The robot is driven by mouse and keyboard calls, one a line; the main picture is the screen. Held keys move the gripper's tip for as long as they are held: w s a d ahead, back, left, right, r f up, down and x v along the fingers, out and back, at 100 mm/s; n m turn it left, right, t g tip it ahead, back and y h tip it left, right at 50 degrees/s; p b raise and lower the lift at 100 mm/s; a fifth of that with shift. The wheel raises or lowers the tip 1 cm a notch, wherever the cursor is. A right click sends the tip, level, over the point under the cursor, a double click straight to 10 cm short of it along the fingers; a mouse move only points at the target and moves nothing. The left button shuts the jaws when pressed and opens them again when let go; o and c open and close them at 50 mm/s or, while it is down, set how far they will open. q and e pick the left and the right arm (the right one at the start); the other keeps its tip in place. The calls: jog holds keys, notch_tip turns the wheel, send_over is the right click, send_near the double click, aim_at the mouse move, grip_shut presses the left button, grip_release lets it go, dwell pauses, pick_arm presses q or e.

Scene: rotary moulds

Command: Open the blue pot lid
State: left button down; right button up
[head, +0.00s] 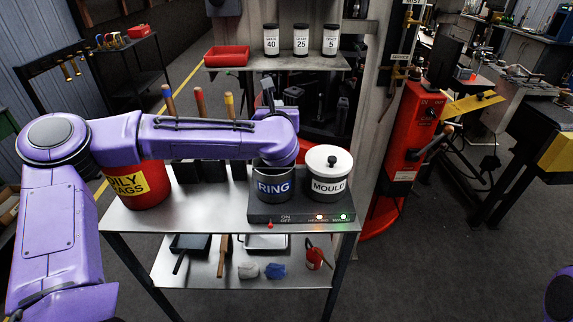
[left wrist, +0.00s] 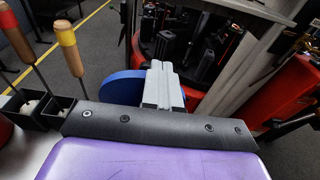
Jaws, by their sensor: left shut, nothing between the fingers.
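The pot labelled RING (head: 272,187) stands on a dark control base on the bench. It is dark grey with a blue label, and my left arm covers much of its top. A blue disc, seemingly the pot's lid (left wrist: 118,88), shows in the left wrist view on both sides of my fingers. Whether it is seated or tilted up I cannot tell. My left gripper (left wrist: 163,78) is shut and empty, with its fingers in front of the disc; contact is unclear. It also shows in the head view (head: 267,92), beyond the pot. My right gripper is out of view.
A white-lidded pot labelled MOULD (head: 329,175) stands close right of the RING pot. A red rag bin (head: 135,187) and tool holders are at left. A shelf (head: 300,64) with jars is behind. The bench front left (head: 190,218) is clear.

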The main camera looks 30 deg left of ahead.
pick_arm(q)
jog(key=shift+w+a+r+b, duration=0.1)
jog(key=shift+w+a+b, duration=0.2)
jog(key=shift+w, duration=0.2)
jog(key=shift+w+a+r+b, duration=0.15)
jog(key=shift+w+a, duration=0.1)
jog(key=shift+w, duration=0.25)
